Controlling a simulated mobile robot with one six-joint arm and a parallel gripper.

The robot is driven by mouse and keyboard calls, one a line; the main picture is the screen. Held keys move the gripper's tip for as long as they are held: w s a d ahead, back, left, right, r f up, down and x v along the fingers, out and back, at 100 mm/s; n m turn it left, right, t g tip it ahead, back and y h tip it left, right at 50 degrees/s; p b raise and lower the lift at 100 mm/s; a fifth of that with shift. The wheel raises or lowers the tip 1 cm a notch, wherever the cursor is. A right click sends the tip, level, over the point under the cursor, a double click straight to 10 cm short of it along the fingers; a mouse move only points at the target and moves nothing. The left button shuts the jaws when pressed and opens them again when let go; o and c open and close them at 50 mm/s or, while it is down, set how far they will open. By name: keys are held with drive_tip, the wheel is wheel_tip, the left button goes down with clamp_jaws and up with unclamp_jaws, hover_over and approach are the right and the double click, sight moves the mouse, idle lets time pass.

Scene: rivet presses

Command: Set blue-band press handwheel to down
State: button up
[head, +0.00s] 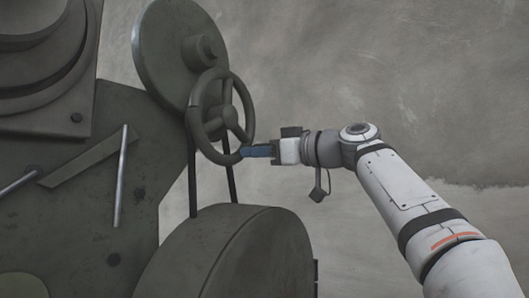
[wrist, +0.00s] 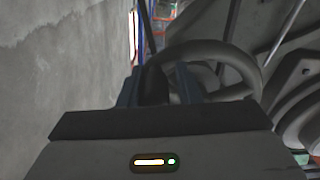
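The grey press handwheel (head: 221,74) is a round rim with spokes and a central hub. It stands in front of a larger dark disc. My gripper (head: 246,152) is at the lower right of the rim, coming from the right, with its blue fingers overlapping the rim's edge. In the wrist view the handwheel (wrist: 235,58) curves away behind my gripper (wrist: 160,84). Its two blue fingers are apart there, with a dark part of the rim between them. Firm contact cannot be made out. No blue band shows on the press in these frames.
The dark press body (head: 85,215) fills the left, with metal rods on its face. A large drum (head: 235,255) lies below the wheel, and a big disc (head: 165,50) is above. A bare concrete wall (head: 400,80) is behind, with free room to the right.

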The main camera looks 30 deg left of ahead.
drive_tip(key=shift+o, duration=1.2)
drive_tip(key=shift+w+d, duration=0.1)
drive_tip(key=shift+d, duration=0.1)
drive_tip(key=shift+d, duration=0.1)
drive_tip(key=d+b, duration=0.1)
drive_tip(key=d, duration=0.6)
drive_tip(key=shift+d, duration=0.3)
